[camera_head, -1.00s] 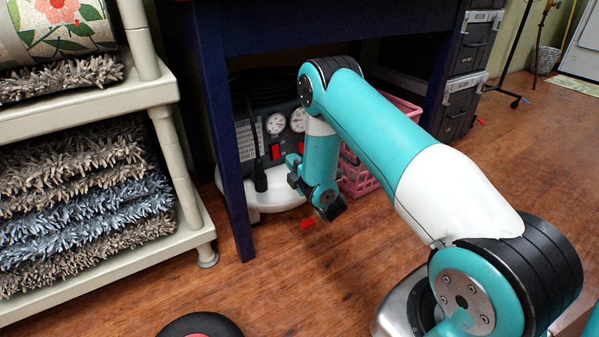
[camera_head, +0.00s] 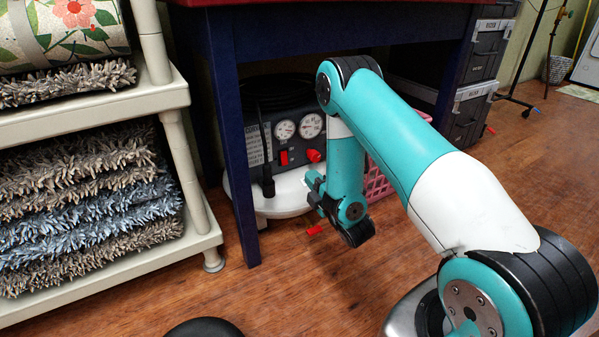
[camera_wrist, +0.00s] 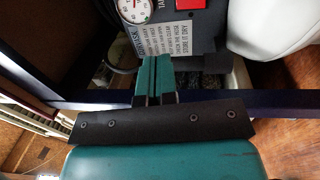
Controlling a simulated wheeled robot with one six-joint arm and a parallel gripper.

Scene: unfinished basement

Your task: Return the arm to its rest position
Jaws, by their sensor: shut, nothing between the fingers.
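My arm is teal and white and reaches out from the lower right in the head view, bent down at its elbow in front of a dark blue table. My gripper (camera_head: 314,184) points left, low in front of the compressor-like machine under the table. In the wrist view its two teal fingers (camera_wrist: 155,80) are together with nothing between them. It appears apart from the machine and the table leg. In the wrist view, gripper parts cover some of the scene behind.
The machine with gauges (camera_head: 285,130) sits under the dark blue table (camera_head: 232,160). A cream shelf (camera_head: 190,245) with shaggy rugs stands left. A pink crate (camera_head: 378,186) is behind my forearm. A small red item (camera_head: 315,230) lies on the wooden floor. Dark storage boxes (camera_head: 468,110) stand right.

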